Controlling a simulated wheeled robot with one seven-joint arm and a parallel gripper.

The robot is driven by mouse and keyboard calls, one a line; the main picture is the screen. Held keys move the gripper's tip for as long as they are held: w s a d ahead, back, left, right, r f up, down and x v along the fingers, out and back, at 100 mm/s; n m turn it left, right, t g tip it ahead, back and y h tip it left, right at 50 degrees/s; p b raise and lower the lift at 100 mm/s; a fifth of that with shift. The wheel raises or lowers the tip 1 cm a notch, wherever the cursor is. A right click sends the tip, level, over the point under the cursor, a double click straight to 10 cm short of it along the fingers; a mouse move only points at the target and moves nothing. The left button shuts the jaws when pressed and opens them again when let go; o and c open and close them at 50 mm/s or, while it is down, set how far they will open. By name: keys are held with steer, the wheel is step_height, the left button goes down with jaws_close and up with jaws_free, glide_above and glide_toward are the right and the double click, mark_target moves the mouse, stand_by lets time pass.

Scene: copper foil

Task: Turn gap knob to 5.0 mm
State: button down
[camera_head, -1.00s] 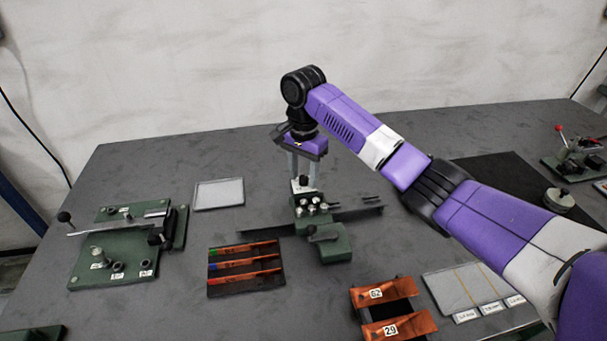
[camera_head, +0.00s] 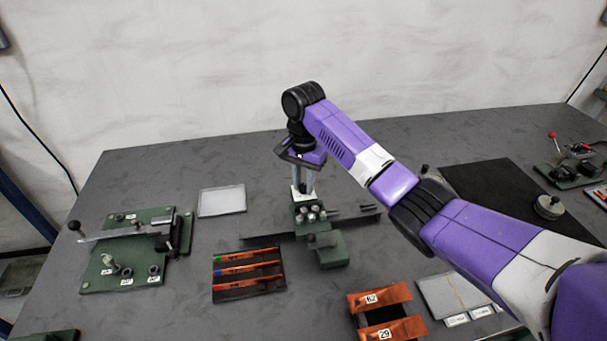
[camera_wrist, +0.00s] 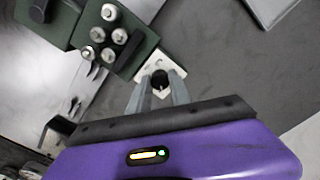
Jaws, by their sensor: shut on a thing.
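The gap knob (camera_wrist: 160,78) is a small black knob with a pale pointer mark, on a white dial plate (camera_wrist: 148,72) at the back end of a green roller device (camera_head: 308,222). My gripper (camera_wrist: 159,90) reaches down over the plate in the wrist view, its two grey fingers on either side of the knob and shut on it. In the head view the gripper (camera_head: 304,182) stands upright above the device, and its fingers hide the knob. The dial's scale marks are too small to read.
A rack of coloured-tip copper strips (camera_head: 248,292) lies front left, a green lever fixture (camera_head: 125,275) further left. A pale plate (camera_head: 222,200) lies behind. Copper pieces (camera_head: 380,297) sit front right.

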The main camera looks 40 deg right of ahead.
steer(key=shift+r+n+p, duration=0.25)
steer(key=shift+n+p, duration=0.95)
steer(key=shift+p, duration=0.9)
steer(key=n+p, duration=0.2)
steer(key=n, duration=0.2)
steer(key=shift+f+p, duration=0.1)
steer(key=shift+p, duration=0.2)
steer(key=n+p, duration=0.1)
steer(key=n, duration=0.3)
steer(key=shift+n+p, duration=0.3)
steer(key=n+p, duration=0.1)
steer(key=n, duration=0.4)
steer(key=shift+n, duration=0.3)
steer(key=n, duration=0.4)
steer(key=shift+n+p, duration=0.3)
steer(key=shift+p, duration=0.1)
steer(key=n, duration=1.3)
steer(key=shift+w, duration=0.1)
